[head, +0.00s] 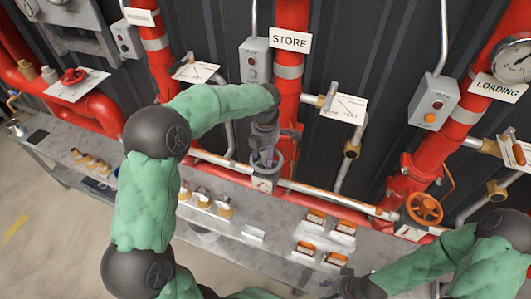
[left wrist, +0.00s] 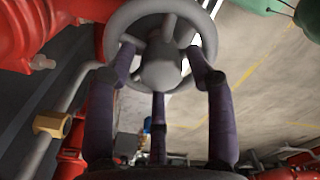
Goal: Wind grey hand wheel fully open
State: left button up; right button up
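The grey hand wheel (head: 267,163) is on the grey and red pipework at the middle of the head view, mostly covered by my left gripper. In the left wrist view the wheel (left wrist: 160,70) fills the top middle, with its rim, spokes and round hub visible. My left gripper (left wrist: 163,62) has its dark fingers spread, one on each side of the hub, with the tips at the wheel's rim and spokes. A third finger lies below the hub. Firm contact cannot be told. My right gripper (head: 352,286) is at the bottom edge, partly cut off.
An orange hand wheel (head: 424,208) is on the red pipe to the right, and a red one (head: 73,76) at far left. A STORE sign (head: 290,40) and a grey switch box (head: 255,62) are above. A grey bench (head: 265,222) with brass fittings and orange-topped blocks runs below.

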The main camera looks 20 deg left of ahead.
pick_arm(q)
jog(key=m+p, duration=0.2)
jog(key=m, duration=0.3)
jog(key=shift+d+m, duration=0.15)
jog(key=shift+m, duration=0.15)
jog(key=shift+w+m+p, duration=0.1)
jog(key=shift+m+p, duration=0.2)
jog(key=shift+m, duration=0.9)
jog(key=m+p, duration=0.1)
jog(key=m, duration=0.3)
jog(key=m+p, duration=0.1)
jog(key=m, duration=0.2)
jog(key=shift+m+p, duration=0.3)
jog(key=shift+m, duration=0.1)
jog(key=shift+m+p, duration=0.35)
jog(key=shift+m, duration=0.55)
jog(key=m+p, duration=0.1)
jog(key=m, duration=0.3)
jog(key=shift+d+r+m+p, duration=0.1)
jog(key=shift+m+p, duration=0.2)
jog(key=shift+p, duration=0.05)
jog(key=shift+m, duration=0.8)
